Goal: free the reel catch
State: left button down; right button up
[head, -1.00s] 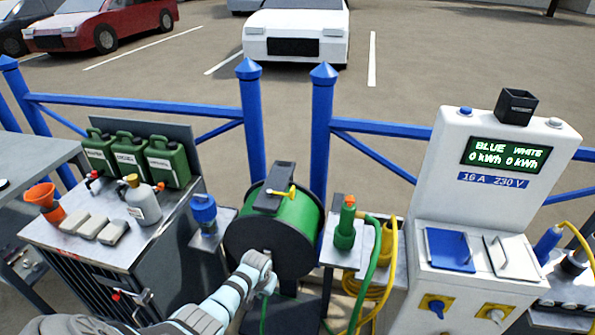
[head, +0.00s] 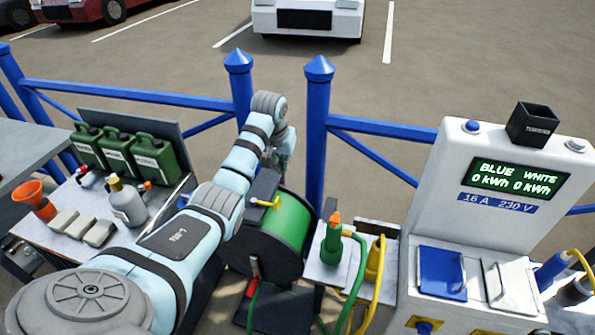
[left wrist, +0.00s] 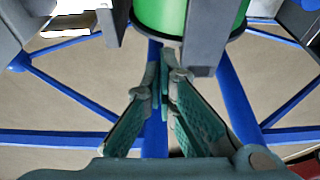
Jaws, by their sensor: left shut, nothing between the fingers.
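The green cable reel (head: 290,222) with its dark side disc stands in the middle of the head view, below the blue fence. A small yellow lever (head: 264,203), which looks like the catch, sits on the dark bracket on top of the reel. My left arm crosses in front of the reel's left side. My left gripper (head: 284,150) is above and behind the reel, apart from the lever, and shut on nothing. In the left wrist view its fingers (left wrist: 166,68) point towards the green drum (left wrist: 185,18) and a grey bracket bar (left wrist: 203,45). My right gripper is not visible.
Blue fence posts (head: 318,130) stand just behind the reel. A green connector (head: 332,240) with hoses is right of it, then the white power pedestal (head: 480,210). Green canisters (head: 155,155) and a grey bottle (head: 128,203) stand on the left cabinet.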

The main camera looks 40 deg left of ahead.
pick_arm(q)
jog(key=b+x, duration=0.3)
jog(key=x, duration=0.6)
jog(key=s+p, duration=0.2)
jog(key=s+d+p, duration=0.1)
jog(key=shift+s+r+p, duration=0.25)
jog(key=shift+s+p, duration=0.1)
jog(key=shift+s, duration=0.05)
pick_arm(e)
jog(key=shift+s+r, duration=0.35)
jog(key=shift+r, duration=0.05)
